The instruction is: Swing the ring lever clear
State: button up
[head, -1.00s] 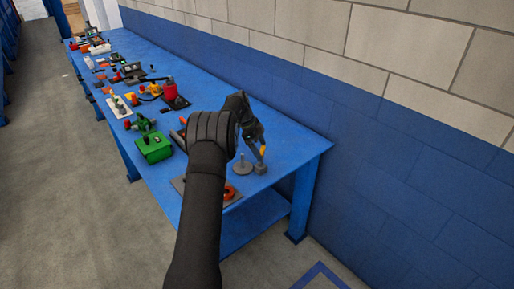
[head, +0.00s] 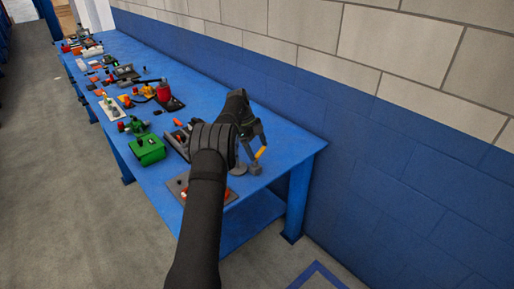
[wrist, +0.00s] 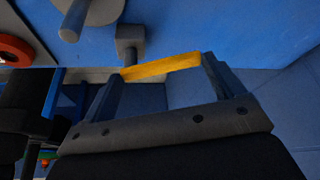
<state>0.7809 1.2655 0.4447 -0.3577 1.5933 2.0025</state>
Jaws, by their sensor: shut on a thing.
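A yellow lever (head: 261,152) stands at the near right end of the blue bench, above a small grey block (head: 256,169). My gripper (head: 257,146) is shut on the yellow lever. In the wrist view the yellow lever (wrist: 160,67) spans between the two fingertips of my gripper (wrist: 162,72), with the grey block (wrist: 130,38) and its short post just behind it. Whether the lever joins that post is partly hidden. A grey disc with an upright rod (head: 238,167) stands just left of the block. My forearm and hand cover part of the bench.
A plate with an orange-red ring (head: 190,193) lies at the near bench edge; the ring shows in the wrist view (wrist: 12,50). A green box (head: 148,151) and several other devices line the blue bench (head: 285,145) leftward. A blue-painted wall (head: 400,150) stands behind.

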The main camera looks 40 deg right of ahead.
jog(key=o, duration=1.2)
jog(key=shift+v, duration=3.7)
jog(key=x, duration=0.7)
jog(key=shift+s+d+f, duration=0.1)
jog(key=shift+s+f, duration=0.05)
jog(key=shift+f, duration=0.15)
jog(key=shift+r+n, duration=0.1)
jog(key=shift+n, duration=0.2)
